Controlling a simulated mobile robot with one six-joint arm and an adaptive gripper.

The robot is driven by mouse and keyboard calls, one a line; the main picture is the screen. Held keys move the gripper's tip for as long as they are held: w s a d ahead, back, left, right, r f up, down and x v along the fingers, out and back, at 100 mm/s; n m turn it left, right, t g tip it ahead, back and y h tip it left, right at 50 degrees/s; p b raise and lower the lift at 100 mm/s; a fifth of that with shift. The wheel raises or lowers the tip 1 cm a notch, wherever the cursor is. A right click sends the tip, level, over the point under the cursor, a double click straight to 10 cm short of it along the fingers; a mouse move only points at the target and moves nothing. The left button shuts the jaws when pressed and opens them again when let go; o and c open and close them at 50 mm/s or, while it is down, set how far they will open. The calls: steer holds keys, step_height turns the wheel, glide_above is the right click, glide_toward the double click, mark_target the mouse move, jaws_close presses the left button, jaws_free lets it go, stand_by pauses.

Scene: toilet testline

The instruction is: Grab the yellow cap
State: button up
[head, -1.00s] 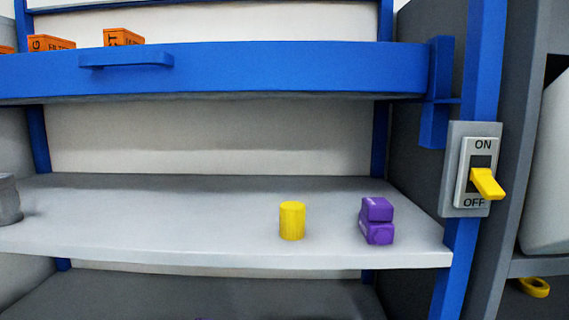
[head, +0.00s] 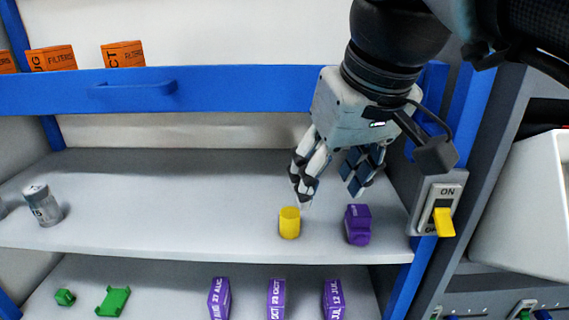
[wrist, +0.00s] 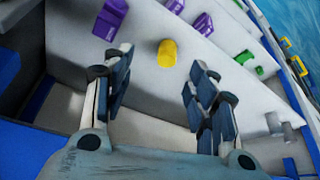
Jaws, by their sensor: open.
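The yellow cap (head: 289,222) is a small upright cylinder on the grey middle shelf (head: 150,215), near its front edge. My gripper (head: 335,188) is open and empty, above and a little behind the cap, with its fingers pointing down. In the wrist view the cap (wrist: 167,53) shows ahead of and between the two fingers (wrist: 163,85), not touching either.
A purple block (head: 357,225) stands right of the cap, close to the right post. A grey can (head: 42,205) is far left. A blue beam (head: 200,90) crosses above the shelf. Purple boxes (head: 276,298) and green parts (head: 113,301) lie below. A yellow-handled switch (head: 443,221) is at right.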

mark_target(291, 214)
step_height(291, 214, up, 3)
steer(key=w+a+n, duration=0.1)
steer(key=w+a, duration=0.1)
steer(key=x, duration=0.3)
steer(key=b+x, duration=0.1)
steer(key=x, duration=0.7)
steer(key=shift+s+a+f, duration=0.25)
steer(key=shift+a, duration=0.1)
steer(key=x, duration=0.4)
steer(key=shift+s+d+f, duration=0.1)
steer(key=shift+w+f, duration=0.25)
steer(key=shift+f, duration=0.25)
steer(key=shift+s, duration=0.1)
steer(key=shift+c, duration=0.5)
steer(key=c, duration=0.7)
